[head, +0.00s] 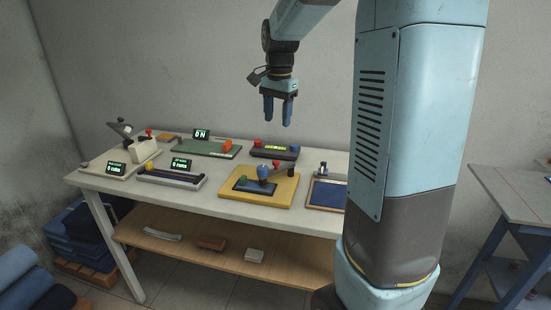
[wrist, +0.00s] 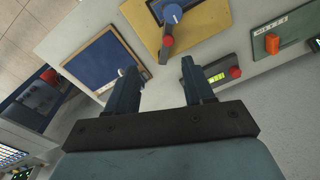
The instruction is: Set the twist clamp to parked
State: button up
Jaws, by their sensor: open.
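A yellow board (head: 285,192) on the white table carries a blue knob (head: 263,171) and a grey arm; I take this to be the twist clamp, though no label is readable. In the wrist view the blue knob (wrist: 172,13) is at the top, and the arm runs down from it to a red end (wrist: 167,43) near the board's edge. My gripper (head: 278,119) is open and empty, high above the back of the table, pointing down. In the wrist view its fingers (wrist: 160,68) are well apart and clear of the clamp.
A blue panel (head: 327,194) stands right of the yellow board. Behind is a black device (head: 273,153) with coloured knobs; a green board (head: 208,149) and several devices with displays fill the left. A lower shelf (head: 215,255) holds small blocks. The air around my gripper is free.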

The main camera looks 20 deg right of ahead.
aim_at(276, 161)
jog(key=shift+m+g, duration=0.3)
jog(key=shift+m, duration=0.4)
jog(key=w+f, duration=0.1)
jog(key=f, duration=0.4)
jog(key=w+f, duration=0.1)
jog(key=f, duration=0.4)
jog(key=w+d+f, duration=0.1)
jog(key=f, duration=0.5)
jog(key=shift+w, duration=0.3)
jog(key=shift+c, duration=0.4)
grip_shut()
